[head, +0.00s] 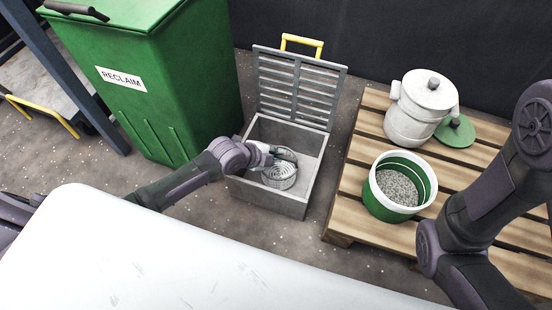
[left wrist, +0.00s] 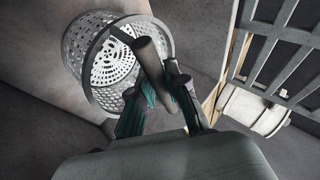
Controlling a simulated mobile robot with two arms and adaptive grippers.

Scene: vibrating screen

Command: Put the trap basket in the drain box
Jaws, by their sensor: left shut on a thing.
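The trap basket (head: 280,177) is a round perforated metal basket; it also shows in the left wrist view (left wrist: 110,60). My left gripper (head: 284,155) is shut on its bar-like handle (left wrist: 149,62), and the basket hangs beneath. The drain box (head: 270,203) is a grey open-topped box with its slatted lid (head: 297,88) swung up at the back. My right gripper is out of view.
A green bin marked RECLAIM (head: 150,85) stands left of the box. A wooden pallet (head: 350,200) on the right holds a green-and-white bucket (head: 388,212) of grey granules, a white lidded container (head: 412,120) and a green lid (head: 456,132). My right arm reaches over the pallet's right side.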

